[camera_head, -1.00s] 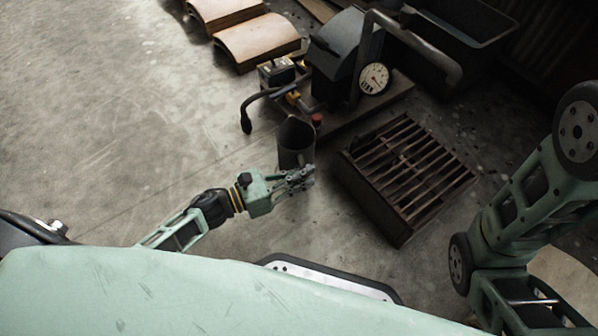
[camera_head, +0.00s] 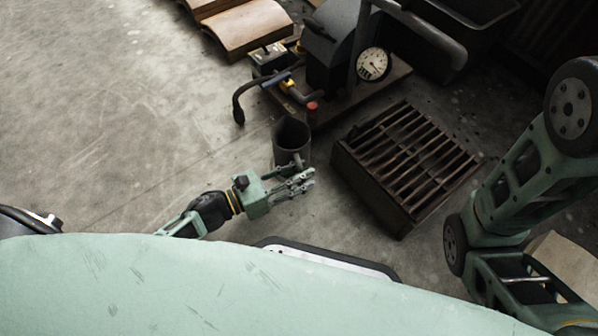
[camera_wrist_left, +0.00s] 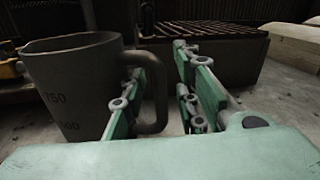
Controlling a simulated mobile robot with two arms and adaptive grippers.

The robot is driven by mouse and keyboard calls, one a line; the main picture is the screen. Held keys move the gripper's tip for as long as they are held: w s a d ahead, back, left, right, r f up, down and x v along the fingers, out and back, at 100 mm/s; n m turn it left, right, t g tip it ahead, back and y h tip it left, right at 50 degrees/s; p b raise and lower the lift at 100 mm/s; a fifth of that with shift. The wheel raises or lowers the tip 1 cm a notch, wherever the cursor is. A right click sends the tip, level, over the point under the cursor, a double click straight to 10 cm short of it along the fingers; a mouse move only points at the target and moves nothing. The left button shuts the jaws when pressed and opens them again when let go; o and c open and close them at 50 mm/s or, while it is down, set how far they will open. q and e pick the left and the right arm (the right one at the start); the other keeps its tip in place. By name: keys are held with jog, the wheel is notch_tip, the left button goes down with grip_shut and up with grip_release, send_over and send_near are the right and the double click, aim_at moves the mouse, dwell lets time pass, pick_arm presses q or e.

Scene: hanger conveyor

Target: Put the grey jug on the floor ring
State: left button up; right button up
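The grey jug (camera_head: 291,137) stands upright on the floor in the head view, mouth up. In the left wrist view the jug (camera_wrist_left: 72,88) fills the left side, with number marks on its wall and its handle (camera_wrist_left: 160,92) facing right. My left gripper (camera_head: 309,180) is open just in front of the jug. In the wrist view the left gripper (camera_wrist_left: 165,95) has one finger overlapping the handle loop and the other to the right of the handle. I cannot tell whether they touch it. My right gripper is out of view. I see no floor ring.
A slatted metal grate box (camera_head: 405,165) stands close to the right of the jug. Behind are a machine with a dial gauge (camera_head: 373,64), a hose (camera_head: 240,105) and a dark trough (camera_head: 470,15). Curved wooden pieces (camera_head: 248,28) lie at the top. Open floor spreads left.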

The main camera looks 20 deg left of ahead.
pick_arm(q)
jog(key=shift+r, duration=0.15)
jog(key=p+v, duration=0.4)
jog(key=v, duration=0.8)
